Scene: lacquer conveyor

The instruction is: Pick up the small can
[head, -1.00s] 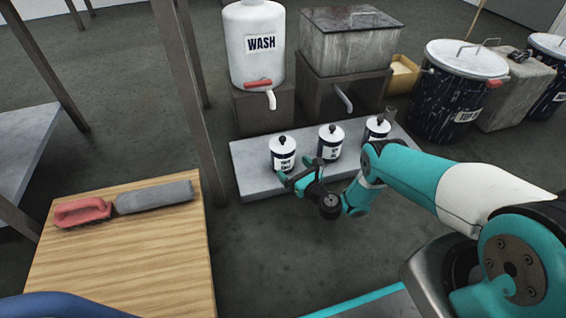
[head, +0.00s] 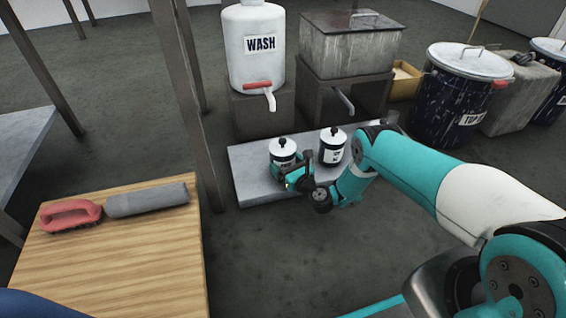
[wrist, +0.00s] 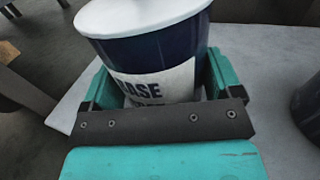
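The can at the left end of the grey slab (head: 249,187) is white and dark blue with a pale lid (head: 282,146). In the wrist view this can (wrist: 150,55) reads "BASE" and stands between my fingers. My gripper (head: 296,178) reaches in from the right at the can's front. In the wrist view my gripper (wrist: 163,85) has its fingers wide apart, one on each side of the can, close to its wall. I see no firm grip. The can appears to stand on the slab. Its lower part is hidden by my gripper.
A similar can (head: 332,147) stands just right of it, and a dark can edge (wrist: 308,106) shows in the wrist view. A white WASH tank (head: 255,65) and a grey metal box (head: 350,50) stand behind. A wooden table (head: 120,250) is at left.

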